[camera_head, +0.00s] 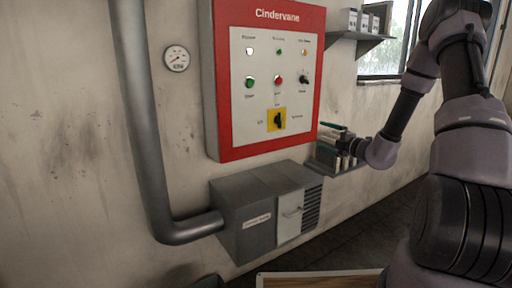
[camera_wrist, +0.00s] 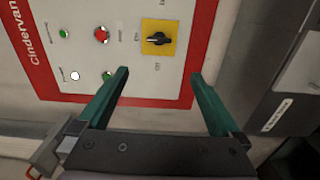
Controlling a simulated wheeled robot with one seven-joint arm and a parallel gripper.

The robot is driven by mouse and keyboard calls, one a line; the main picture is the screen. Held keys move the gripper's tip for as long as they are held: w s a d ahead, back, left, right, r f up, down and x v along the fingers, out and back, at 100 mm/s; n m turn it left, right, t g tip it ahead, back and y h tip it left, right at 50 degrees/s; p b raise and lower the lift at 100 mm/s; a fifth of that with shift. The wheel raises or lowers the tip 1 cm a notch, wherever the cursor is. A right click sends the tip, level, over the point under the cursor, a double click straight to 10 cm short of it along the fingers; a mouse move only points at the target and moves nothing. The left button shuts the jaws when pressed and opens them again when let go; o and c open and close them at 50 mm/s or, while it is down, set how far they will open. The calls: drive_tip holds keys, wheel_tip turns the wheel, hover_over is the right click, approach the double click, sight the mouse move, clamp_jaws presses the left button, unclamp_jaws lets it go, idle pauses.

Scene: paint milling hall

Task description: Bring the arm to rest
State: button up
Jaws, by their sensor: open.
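My gripper (camera_wrist: 160,88) is open and empty in the wrist view, its two green fingers spread apart. The red-and-white Cindervane control panel (camera_wrist: 120,50) lies beyond the fingers, and nothing is between them in the grip. In the head view my gripper (camera_head: 342,140) is at the right of the panel's lower right corner, at the end of my raised and bent arm. The control panel (camera_head: 235,100) hangs on the wall with its lamps, buttons and a black rotary switch (camera_head: 279,120) on a yellow plate. The gripper's fingers are small in the head view.
A grey metal box (camera_head: 240,222) with a vent and a pipe (camera_head: 140,110) stands below the panel. An upper shelf (camera_head: 362,40) carries small boxes beside the window (camera_head: 385,55). A board edge (camera_head: 320,274) shows at the bottom.

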drive_tip(key=s+a+r+n+g+y, duration=0.1)
drive_tip(key=s+a+r+n+g, duration=0.55)
drive_tip(key=s+n, duration=0.4)
drive_tip(key=s+a+r+n+g+y, duration=0.2)
drive_tip(key=s+a+r+n+g, duration=0.45)
drive_tip(key=n, duration=0.65)
drive_tip(key=s+d+r+n+t+h, duration=0.1)
drive_tip(key=s+d+r+n+h, duration=0.1)
drive_tip(key=s+n, duration=0.4)
drive_tip(key=s+d+r+n+t+h, duration=0.2)
drive_tip(key=s+d+r+n+h, duration=0.1)
drive_tip(key=s+d+n+h, duration=0.2)
drive_tip(key=s+d+r+n+t+h, duration=0.2)
drive_tip(key=s+d+n+h, duration=0.1)
drive_tip(key=s+n, duration=0.5)
drive_tip(key=shift+s+d+r+n+h, duration=0.15)
drive_tip(key=shift+d+r+n+h, duration=0.2)
drive_tip(key=shift+d+n, duration=0.4)
